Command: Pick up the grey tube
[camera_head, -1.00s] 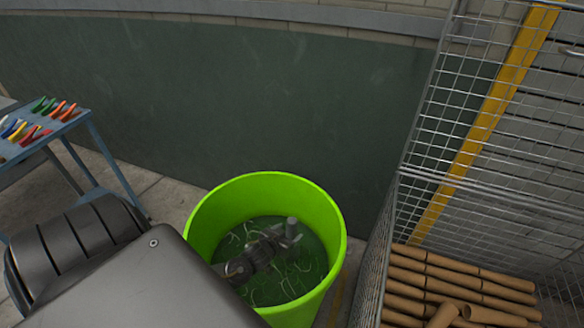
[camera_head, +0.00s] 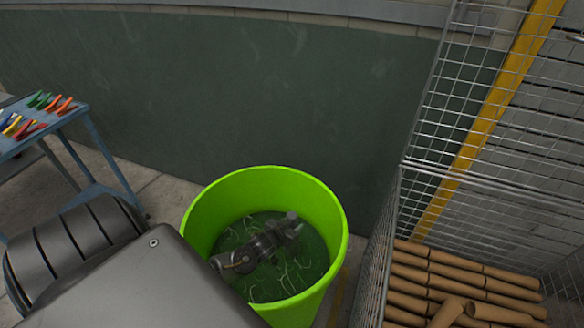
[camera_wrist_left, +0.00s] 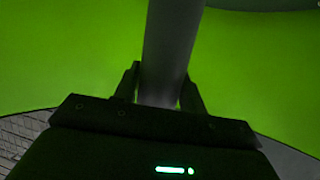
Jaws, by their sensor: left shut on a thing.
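The grey tube (camera_head: 292,216) stands roughly upright inside the green bucket (camera_head: 331,205); only its top end shows in the head view. My left gripper (camera_head: 284,229) reaches into the bucket from the left and is shut on the tube. In the left wrist view the tube (camera_wrist_left: 170,45) runs up between the two dark fingers of the left gripper (camera_wrist_left: 162,88), with the green bucket wall behind. The tube's lower end is hidden. I cannot tell whether it touches the bucket floor. My right gripper is not in view.
Pale curly strands lie on the dark green bottom of the bucket. A wire cage (camera_head: 404,200) with several brown cardboard tubes (camera_head: 470,268) stands close on the right. A blue table (camera_head: 88,122) with colourful clamps is at the left. A dark green wall (camera_head: 250,95) rises behind.

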